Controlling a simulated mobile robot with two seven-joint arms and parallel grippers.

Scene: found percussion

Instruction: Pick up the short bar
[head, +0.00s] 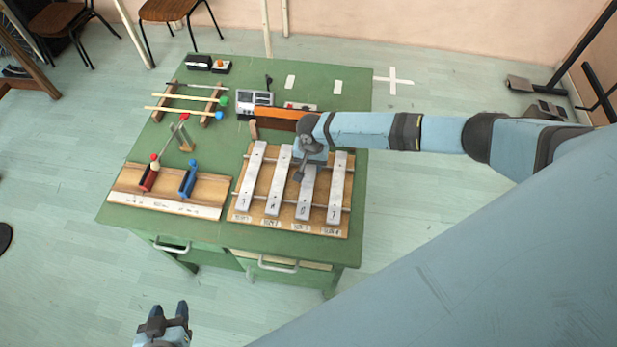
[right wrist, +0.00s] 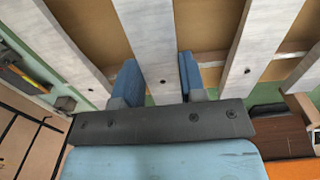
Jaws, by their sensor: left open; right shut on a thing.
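Four pale metal bars lie side by side on a wooden frame (head: 240,217) on the green table. My right gripper (head: 299,176) reaches in from the right and is at the third bar from the left (head: 304,205). In the right wrist view, its two blue fingers (right wrist: 155,82) stand on either side of this bar (right wrist: 147,35), shut on it. I cannot tell whether the bar is lifted, nor clearly which bar is shortest. My left gripper (head: 169,318) is open and empty, in front of the table at the bottom of the head view.
Left of the bars is a wooden board (head: 207,192) with a red and a blue block. Behind it are mallets on a rack (head: 208,108), a grey device (head: 255,98) and an orange object (head: 277,113). Neighbouring bars stand close on both sides of the right fingers.

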